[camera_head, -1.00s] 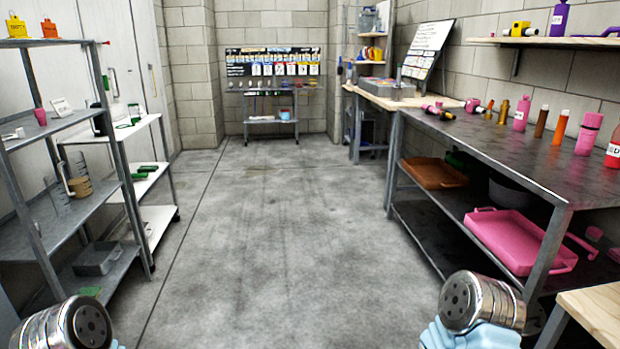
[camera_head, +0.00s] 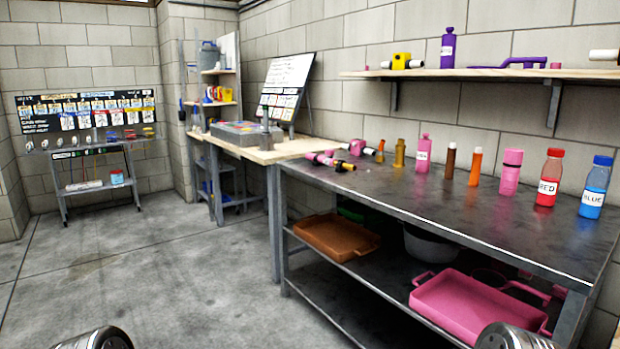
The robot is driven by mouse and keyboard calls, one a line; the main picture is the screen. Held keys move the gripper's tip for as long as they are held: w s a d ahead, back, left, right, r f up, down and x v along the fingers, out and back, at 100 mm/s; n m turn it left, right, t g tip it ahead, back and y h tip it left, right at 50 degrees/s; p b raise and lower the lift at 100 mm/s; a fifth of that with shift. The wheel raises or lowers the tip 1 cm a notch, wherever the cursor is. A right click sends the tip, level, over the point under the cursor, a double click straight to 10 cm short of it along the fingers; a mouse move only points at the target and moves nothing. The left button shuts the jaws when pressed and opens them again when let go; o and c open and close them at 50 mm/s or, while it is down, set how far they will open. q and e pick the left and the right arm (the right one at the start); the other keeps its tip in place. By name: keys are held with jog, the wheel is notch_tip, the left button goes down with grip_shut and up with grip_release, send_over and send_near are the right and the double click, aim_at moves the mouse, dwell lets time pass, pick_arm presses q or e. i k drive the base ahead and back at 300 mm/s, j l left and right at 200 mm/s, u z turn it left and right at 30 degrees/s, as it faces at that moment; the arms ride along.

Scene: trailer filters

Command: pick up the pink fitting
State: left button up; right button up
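Small pink pieces lie at the far left end of the dark metal workbench (camera_head: 450,205). One is a short, stout pink piece (camera_head: 357,147). Beside it lies a pink and dark piece with a yellow part (camera_head: 325,160). A small pink cylinder (camera_head: 555,66) sits on the wall shelf. I cannot tell for certain which of these is the pink fitting. Only silver parts of my two arms show at the bottom edge. Neither gripper shows, and nothing of mine touches the pink pieces.
A pink bottle (camera_head: 423,153), a pink flask (camera_head: 511,172), a red bottle (camera_head: 548,178) and a blue bottle (camera_head: 594,187) stand along the workbench. A pink tray (camera_head: 470,308) and an orange tray (camera_head: 335,238) lie on its lower shelf. The floor (camera_head: 150,265) at left is clear.

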aim_at(342, 165)
jog(key=i+j+z, duration=0.3)
jog(key=j, duration=0.3)
jog(key=i+z, duration=0.2)
jog(key=z, duration=0.3)
